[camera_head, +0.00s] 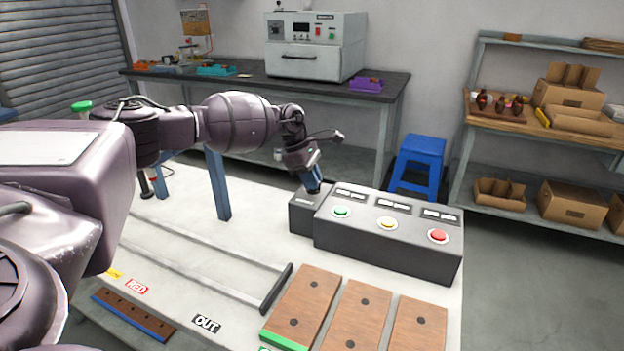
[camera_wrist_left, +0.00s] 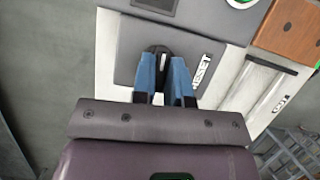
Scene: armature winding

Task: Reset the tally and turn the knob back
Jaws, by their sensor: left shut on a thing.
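A small dark box (camera_head: 305,212) stands at the left end of the button console (camera_head: 380,250). In the left wrist view, a black round knob (camera_wrist_left: 157,50) with a white pointer mark sits on this box, beside a white RESET label (camera_wrist_left: 201,74). My left gripper (camera_head: 313,187) reaches down onto the box from above. Its blue fingers (camera_wrist_left: 165,84) are shut on the knob, one on each side. In the head view the fingers hide the knob. The console has a green button (camera_head: 341,211), a yellow button (camera_head: 387,223) and a red button (camera_head: 438,236). My right gripper is out of view.
Above the buttons are small label or display panels (camera_head: 393,204). In front lie wooden blocks (camera_head: 355,315), a railed track (camera_head: 200,270) and RED (camera_head: 137,287) and OUT (camera_head: 207,324) labels. A blue stool (camera_head: 420,155), a back bench (camera_head: 240,84) and a shelf (camera_head: 540,125) stand behind.

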